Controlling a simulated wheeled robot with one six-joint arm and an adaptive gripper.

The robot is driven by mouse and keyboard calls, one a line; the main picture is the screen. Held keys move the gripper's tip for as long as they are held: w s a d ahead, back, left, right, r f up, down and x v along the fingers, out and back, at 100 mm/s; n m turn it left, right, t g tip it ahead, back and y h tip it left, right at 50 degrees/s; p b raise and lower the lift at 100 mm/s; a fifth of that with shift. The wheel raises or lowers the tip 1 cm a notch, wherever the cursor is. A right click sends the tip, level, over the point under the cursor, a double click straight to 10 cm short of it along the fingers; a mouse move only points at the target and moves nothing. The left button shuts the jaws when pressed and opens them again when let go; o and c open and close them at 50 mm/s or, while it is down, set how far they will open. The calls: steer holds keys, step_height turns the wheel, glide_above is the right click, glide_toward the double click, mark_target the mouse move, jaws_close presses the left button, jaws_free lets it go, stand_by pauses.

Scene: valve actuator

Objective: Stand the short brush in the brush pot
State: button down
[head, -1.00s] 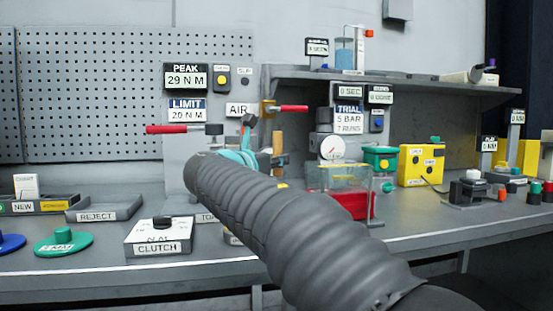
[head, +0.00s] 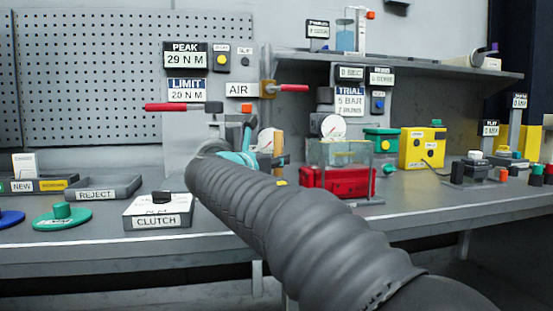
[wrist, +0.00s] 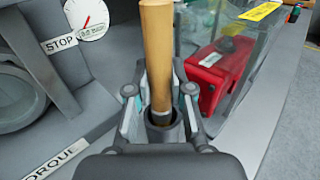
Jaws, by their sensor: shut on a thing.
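The short brush shows as a pale wooden handle (wrist: 157,45), upright between my fingers in the wrist view; it also shows in the head view (head: 277,143). My gripper (wrist: 160,98) is shut on it, one finger on each side. The brush's lower end, with a silvery band, is inside the outline of a dark round cup (wrist: 176,135), apparently the brush pot, directly below the fingers. I cannot tell how deep the brush sits or whether it touches the bottom. In the head view my arm hides most of the pot.
A clear-walled box with a red block (wrist: 208,85) stands close on the right. A dial gauge (wrist: 86,18) and a STOP label (wrist: 59,43) are at the left. A grey wheel (wrist: 18,98) is left of my gripper. The CLUTCH box (head: 158,212) stands at the bench front.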

stand_by(0.3)
steer(key=c, duration=1)
jaws_free()
steer(key=shift+o, duration=0.2)
steer(key=v, duration=1.2)
